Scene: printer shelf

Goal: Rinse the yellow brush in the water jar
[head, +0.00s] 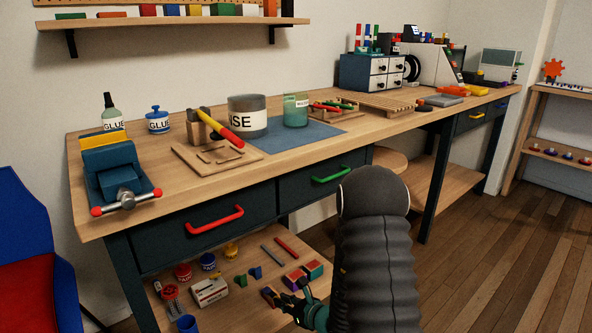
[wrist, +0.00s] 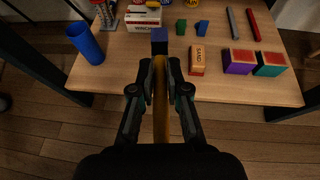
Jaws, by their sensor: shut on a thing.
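My gripper (wrist: 158,88) is shut on a long yellow-orange handle (wrist: 160,105), which I take to be the yellow brush. A dark blue block-like end (wrist: 159,41) shows at its far tip. On the bench top, well above the gripper, stand a grey pot (head: 247,108) with a label partly reading "NSE" and a translucent green jar (head: 296,110) with a small label I cannot read surely. Both are upright on or beside a blue mat (head: 318,132).
The bench (head: 185,184) has drawers with red (head: 215,218) and green (head: 331,173) handles at its front. The lower shelf (wrist: 115,72) holds a blue cup (wrist: 86,44), a sanding block (wrist: 197,60) and coloured blocks. A wooden stand with tools (head: 212,135) is left of the pot.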

